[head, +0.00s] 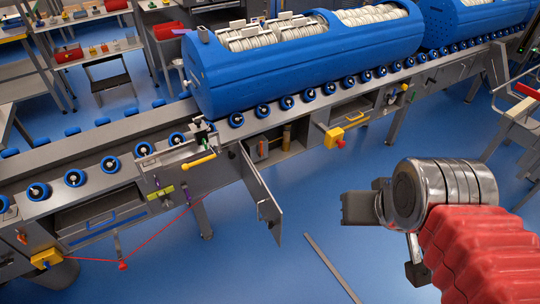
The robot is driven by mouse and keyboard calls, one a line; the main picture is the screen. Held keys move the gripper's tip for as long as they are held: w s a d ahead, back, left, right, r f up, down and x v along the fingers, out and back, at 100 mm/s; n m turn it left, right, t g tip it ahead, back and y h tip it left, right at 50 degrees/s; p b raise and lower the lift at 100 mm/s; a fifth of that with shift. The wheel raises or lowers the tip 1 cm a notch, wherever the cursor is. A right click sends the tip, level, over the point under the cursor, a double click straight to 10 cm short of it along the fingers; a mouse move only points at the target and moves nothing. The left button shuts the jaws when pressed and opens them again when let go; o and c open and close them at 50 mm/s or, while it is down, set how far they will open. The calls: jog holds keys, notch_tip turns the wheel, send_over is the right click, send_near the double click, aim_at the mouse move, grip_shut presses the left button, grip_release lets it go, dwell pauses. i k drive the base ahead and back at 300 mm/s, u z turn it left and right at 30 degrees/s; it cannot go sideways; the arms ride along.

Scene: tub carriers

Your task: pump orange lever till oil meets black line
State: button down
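An open compartment (280,147) under the conveyor holds a small reddish-orange part (262,148) and an upright brass-coloured cylinder (287,136). Whether the reddish part is the orange lever is too small to tell. A yellow-orange handle (198,161) sticks out from the conveyor's side just left of the compartment. I cannot make out any oil level or black line. My gripper (372,235) is at the right, in front of the conveyor and apart from it.
The compartment's grey door (264,203) stands open toward me. A yellow box with a red knob (333,137) juts from the conveyor to its right. Blue tub carriers (305,72) rest on rollers above. A grey bar (332,269) lies on the mostly clear blue floor.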

aim_at(261, 154)
jog(key=k, duration=1.15)
jog(key=u, duration=0.2)
jog(key=i, duration=0.6)
jog(key=u, duration=0.6)
jog(key=i, duration=1.45)
jog(key=z, duration=0.5)
jog(key=i, duration=0.55)
jog(key=z, duration=0.35)
